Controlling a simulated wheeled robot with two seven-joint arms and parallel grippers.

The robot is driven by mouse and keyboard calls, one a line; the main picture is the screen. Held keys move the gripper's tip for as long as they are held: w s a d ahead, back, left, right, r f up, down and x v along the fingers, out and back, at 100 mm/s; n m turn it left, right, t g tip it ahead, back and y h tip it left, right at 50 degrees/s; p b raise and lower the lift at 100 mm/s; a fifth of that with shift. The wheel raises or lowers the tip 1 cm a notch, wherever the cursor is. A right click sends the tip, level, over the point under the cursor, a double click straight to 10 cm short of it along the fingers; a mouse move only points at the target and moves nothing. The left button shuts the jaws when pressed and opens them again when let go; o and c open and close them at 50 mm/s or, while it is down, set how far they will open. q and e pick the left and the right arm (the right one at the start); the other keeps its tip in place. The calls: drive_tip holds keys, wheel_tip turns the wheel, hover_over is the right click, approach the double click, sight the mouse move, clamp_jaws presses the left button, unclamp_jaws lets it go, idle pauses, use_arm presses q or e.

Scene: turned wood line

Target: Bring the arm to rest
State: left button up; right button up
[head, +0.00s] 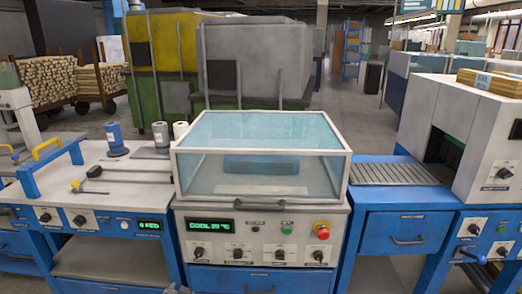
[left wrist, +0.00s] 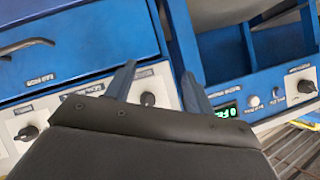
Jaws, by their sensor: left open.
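My left gripper (left wrist: 158,78) shows in the left wrist view. Its two dark fingers stand apart with nothing between them. Behind the fingers are the blue machine fronts and pale control panels with knobs. Whether the fingers touch the panel cannot be told. Neither gripper can be made out in the head view, and my right gripper appears in no frame.
A glass-covered chamber (head: 262,187) stands in the middle with a lit green display (head: 210,226) and a red button (head: 322,230). A white-topped bench (head: 120,205) is at left, a roller conveyor (head: 400,172) at right. A blue drawer (left wrist: 75,45) shows in the wrist view.

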use_arm(q)
drive_tip(key=s+d+r+g+h+p, duration=0.1)
drive_tip(key=s+d+g+p, duration=0.1)
drive_tip(key=s, duration=1)
drive_tip(key=s+d+r+n+g+h+p, duration=0.1)
drive_tip(key=s+d+g+p, duration=0.2)
drive_tip(key=s, duration=1)
drive_tip(key=s+d+r+g+h+p, duration=0.2)
drive_tip(key=s+d+g, duration=0.2)
drive_tip(key=s, duration=0.9)
drive_tip(key=d, duration=0.3)
drive_tip(key=shift+d+g, duration=0.3)
use_arm(e)
drive_tip(key=d+r, duration=0.3)
drive_tip(key=r, duration=0.5)
drive_tip(key=d+r+h, duration=0.1)
drive_tip(key=d+r, duration=0.2)
drive_tip(key=r, duration=0.5)
drive_tip(key=shift+s+r+m, duration=0.2)
drive_tip(key=shift+s+m, duration=0.1)
